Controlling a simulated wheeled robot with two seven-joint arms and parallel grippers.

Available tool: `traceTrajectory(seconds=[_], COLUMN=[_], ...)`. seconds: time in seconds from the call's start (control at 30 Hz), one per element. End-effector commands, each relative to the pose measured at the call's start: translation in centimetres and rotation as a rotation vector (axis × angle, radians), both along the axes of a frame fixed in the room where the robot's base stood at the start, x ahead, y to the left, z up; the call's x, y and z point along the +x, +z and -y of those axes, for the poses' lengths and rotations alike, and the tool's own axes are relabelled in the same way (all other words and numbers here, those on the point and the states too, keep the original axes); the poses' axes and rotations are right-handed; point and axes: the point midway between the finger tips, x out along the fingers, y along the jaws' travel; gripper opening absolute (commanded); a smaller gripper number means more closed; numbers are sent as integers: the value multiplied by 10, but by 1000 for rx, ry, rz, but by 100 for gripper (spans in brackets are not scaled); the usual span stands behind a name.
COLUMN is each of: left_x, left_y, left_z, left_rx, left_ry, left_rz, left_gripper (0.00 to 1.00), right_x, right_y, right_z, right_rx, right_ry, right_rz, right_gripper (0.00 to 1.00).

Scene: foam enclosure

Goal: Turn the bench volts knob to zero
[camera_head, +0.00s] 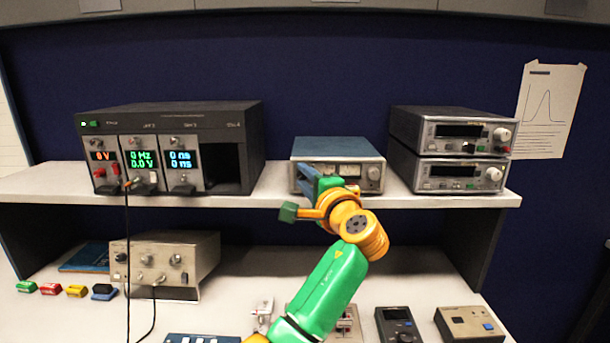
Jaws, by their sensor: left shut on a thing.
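A small blue-topped bench unit (338,149) stands in the middle of the shelf. It has a meter window on its front and a round silver knob (374,173) at the right. My left gripper (306,172) reaches up to the left part of that front. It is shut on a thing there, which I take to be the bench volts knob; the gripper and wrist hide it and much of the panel. I cannot read any label or the knob's angle. My right gripper is not in view.
A dark rack (225,111) with lit displays stands left on the shelf (440,199). Two stacked units (455,130) stand right. A beige unit (165,261), coloured connectors (77,291) and small boxes (470,324) lie on the bench below. Black cables hang at the left.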

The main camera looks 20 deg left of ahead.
Motion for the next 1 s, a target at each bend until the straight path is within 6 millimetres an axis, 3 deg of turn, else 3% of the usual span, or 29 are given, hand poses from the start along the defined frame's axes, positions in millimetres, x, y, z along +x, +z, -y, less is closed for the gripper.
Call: traceTrajectory(seconds=[0.7, 0.73, 0.8, 0.83, 1.0], left_x=[0, 0, 0, 0, 0], left_y=[5, 5, 4, 4, 3], left_z=[1, 0, 0, 0, 0], left_rx=[-58, -58, -59, -58, -60], left_ry=[-3, -3, -3, -2, -2], left_rz=[28, 28, 27, 26, 23], left_gripper=[0, 36, 55, 61, 61], right_x=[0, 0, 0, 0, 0], right_y=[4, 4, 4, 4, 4], right_z=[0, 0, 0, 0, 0], right_rx=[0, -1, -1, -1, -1], right_ry=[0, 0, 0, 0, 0], right_rz=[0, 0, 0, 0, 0], right_gripper=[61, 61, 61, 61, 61])
